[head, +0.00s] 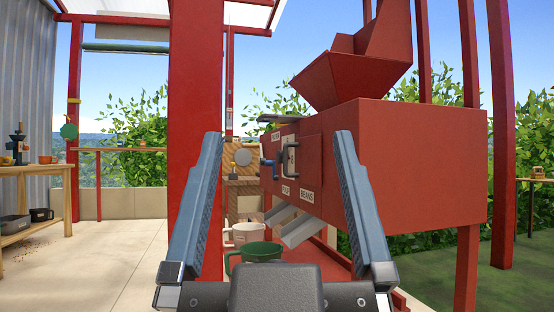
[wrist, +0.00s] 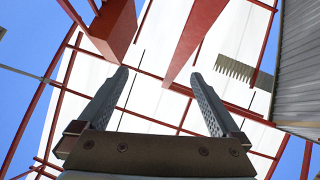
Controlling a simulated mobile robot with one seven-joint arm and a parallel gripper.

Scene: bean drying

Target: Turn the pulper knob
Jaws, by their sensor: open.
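The pulper (head: 405,160) is a red box-shaped machine with a hopper on top, at the right in the head view. I cannot tell for sure which small part is the knob. My gripper (head: 278,139) is open and empty in the foreground, fingers pointing up and spread around the view of that face, apart from it. In the wrist view my gripper (wrist: 160,75) points at the roof; no knob shows there.
Two metal chutes (head: 297,230) slope from the pulper above a white bucket (head: 246,233) and a green bucket (head: 256,253). A thick red post (head: 195,90) stands left of the pulper. A wooden table (head: 40,177) is at far left. The floor (head: 115,250) between is clear.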

